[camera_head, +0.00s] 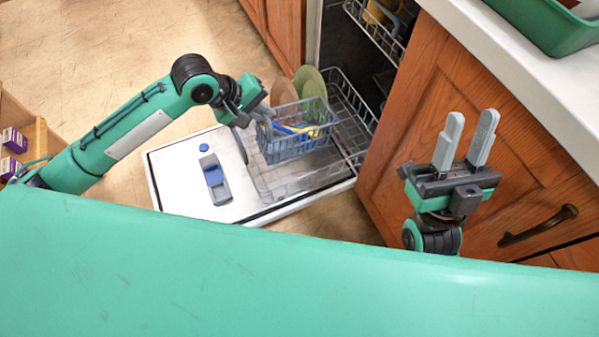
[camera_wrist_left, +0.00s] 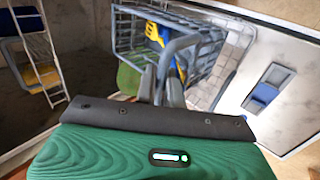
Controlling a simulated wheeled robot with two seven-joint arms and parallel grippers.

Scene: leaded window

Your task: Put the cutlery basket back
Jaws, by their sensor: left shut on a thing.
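The cutlery basket (camera_head: 299,132) is a small blue-grey wire basket with blue and yellow utensils in it. My left gripper (camera_head: 262,114) is shut on its left end, and the basket appears above the lower rack (camera_head: 348,110) of the open dishwasher. I cannot tell whether the basket touches the rack. In the left wrist view the basket (camera_wrist_left: 200,45) shows beyond the fingers of my left gripper (camera_wrist_left: 165,80), with a yellow utensil inside. My right gripper (camera_head: 464,140) is open and empty in front of the wooden cabinet.
The dishwasher door (camera_head: 180,180) lies folded down. Plates (camera_head: 309,82) stand at the rack's back left. The upper rack (camera_head: 375,28) is partly out. Wooden cabinets (camera_head: 520,150) and a white counter (camera_head: 545,80) with a green tray (camera_head: 560,30) are at the right. Floor is clear at upper left.

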